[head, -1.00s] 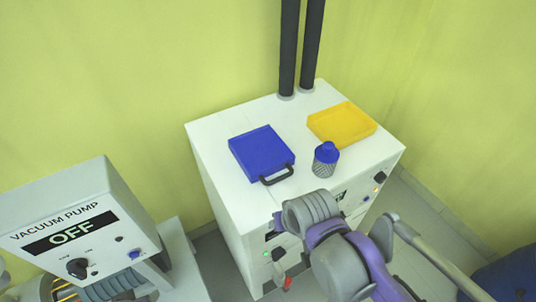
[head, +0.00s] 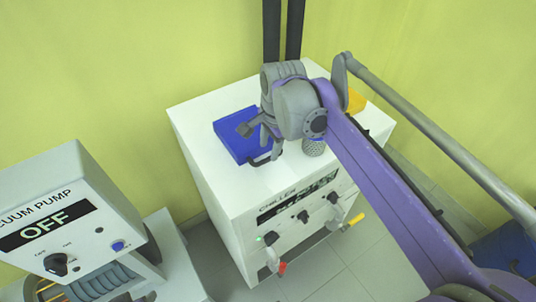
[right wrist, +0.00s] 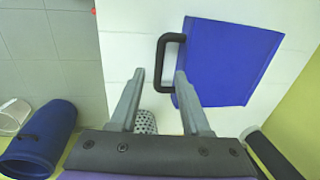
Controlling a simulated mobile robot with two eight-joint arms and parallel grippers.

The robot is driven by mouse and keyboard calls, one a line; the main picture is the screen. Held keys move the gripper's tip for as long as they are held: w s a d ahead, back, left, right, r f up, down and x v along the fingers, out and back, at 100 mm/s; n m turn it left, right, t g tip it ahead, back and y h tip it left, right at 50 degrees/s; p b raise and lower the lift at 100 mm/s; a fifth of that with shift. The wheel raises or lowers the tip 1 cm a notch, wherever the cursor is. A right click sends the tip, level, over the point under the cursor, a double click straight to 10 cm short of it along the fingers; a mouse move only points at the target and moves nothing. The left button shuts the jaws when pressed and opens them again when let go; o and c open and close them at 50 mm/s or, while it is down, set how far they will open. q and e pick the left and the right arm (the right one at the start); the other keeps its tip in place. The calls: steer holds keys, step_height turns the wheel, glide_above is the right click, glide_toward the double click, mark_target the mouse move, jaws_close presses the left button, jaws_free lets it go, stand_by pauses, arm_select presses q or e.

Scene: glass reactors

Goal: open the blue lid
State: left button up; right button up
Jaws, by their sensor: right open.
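The blue lid (head: 230,136) is a flat square panel with a dark handle (head: 262,161) on its front edge, on top of the white chiller cabinet (head: 215,190). It looks closed. My right gripper (head: 262,142) is open and reaches over the lid's front part, by the handle. In the right wrist view the blue lid (right wrist: 235,62) fills the upper right. The handle (right wrist: 161,62) shows between the two spread fingertips of my right gripper (right wrist: 159,72). I cannot tell how far the fingers are above it. My left gripper is not in view.
A mesh cup (head: 313,148) stands right of the lid, partly hidden by my arm. A yellow tray (head: 356,101) is behind my arm. Two black pipes (head: 283,30) rise at the back. The vacuum pump (head: 70,205), marked OFF, stands at left.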

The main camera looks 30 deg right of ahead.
mark_target(267, 158)
steer(key=shift+w+f, duration=0.2)
steer(key=shift+f, duration=0.8)
steer(key=shift+w+f, duration=0.15)
steer(key=shift+f, duration=0.85)
jaws_close()
